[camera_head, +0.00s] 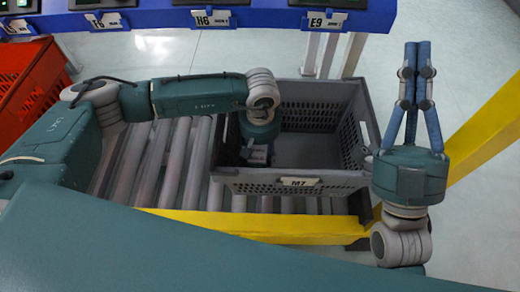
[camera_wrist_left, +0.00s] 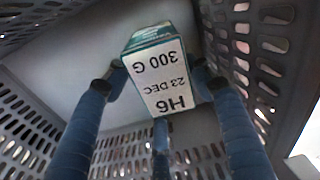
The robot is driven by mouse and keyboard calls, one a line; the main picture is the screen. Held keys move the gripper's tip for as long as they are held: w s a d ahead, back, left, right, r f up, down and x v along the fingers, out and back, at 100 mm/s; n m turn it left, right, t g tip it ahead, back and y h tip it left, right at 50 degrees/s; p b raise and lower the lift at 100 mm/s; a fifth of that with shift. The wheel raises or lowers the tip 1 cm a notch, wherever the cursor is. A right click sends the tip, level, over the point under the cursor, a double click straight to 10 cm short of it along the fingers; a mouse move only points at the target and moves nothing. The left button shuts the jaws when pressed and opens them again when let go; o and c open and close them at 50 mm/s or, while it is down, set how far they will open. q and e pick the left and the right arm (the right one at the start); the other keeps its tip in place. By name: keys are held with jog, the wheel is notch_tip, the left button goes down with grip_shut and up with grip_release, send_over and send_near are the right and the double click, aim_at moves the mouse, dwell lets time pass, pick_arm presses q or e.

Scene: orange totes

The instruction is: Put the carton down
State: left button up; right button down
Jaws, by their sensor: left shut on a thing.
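The carton (camera_wrist_left: 162,82) shows in the left wrist view, a small box with a white face printed H6, 23 DEC, 300 G, upside down, and a teal-edged end. My left gripper (camera_wrist_left: 155,85) is shut on it, its blue fingers around the box. In the head view my left gripper (camera_head: 257,155) reaches down into the grey tote (camera_head: 240,186) marked M7, near its left side; the carton is hidden there. Whether the carton touches the tote floor I cannot tell. My right gripper (camera_head: 416,48) points up, empty, right of the tote, its fingers together.
The tote stands on a roller conveyor (camera_head: 150,165) with a yellow rail (camera_head: 250,225) along its near side. The tote's middle and right side look empty. A blue shelf edge (camera_head: 250,18) with labels H6 and E9 runs behind. A red-orange tote (camera_head: 30,85) is at the left.

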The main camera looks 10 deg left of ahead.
pick_arm(q)
jog(key=shift+f, duration=0.1)
jog(key=o, duration=1.4)
pick_arm(e)
jog(key=shift+s+r+t, duration=0.4)
jog(key=shift+s+r, duration=0.15)
jog(key=shift+s, duration=0.05)
pick_arm(q)
jog(key=shift+r, duration=0.35)
notch_tip(320, 180, up, 4)
jog(key=shift+r+p, duration=0.15)
jog(key=shift+p, duration=0.7)
jog(key=r, duration=0.2)
jog(key=r+p, duration=0.1)
jog(key=r, duration=0.4)
jog(key=shift+s+d+p, duration=0.15)
jog(key=shift+s+p, duration=0.15)
jog(key=shift+p, duration=0.05)
jog(key=shift+r, duration=0.3)
pick_arm(e)
jog(key=w+f+g+h, duration=0.1)
jog(key=w+f+g, duration=0.2)
jog(key=f, duration=0.6)
jog(key=w+f+g+h, duration=0.2)
jog(key=w+f+g, duration=0.2)
jog(key=f+g, duration=0.2)
jog(key=shift+d+f+g, duration=0.2)
jog(key=shift+f+g, duration=0.1)
jog(key=shift+f, duration=1.05)
jog(key=shift+w, duration=0.1)
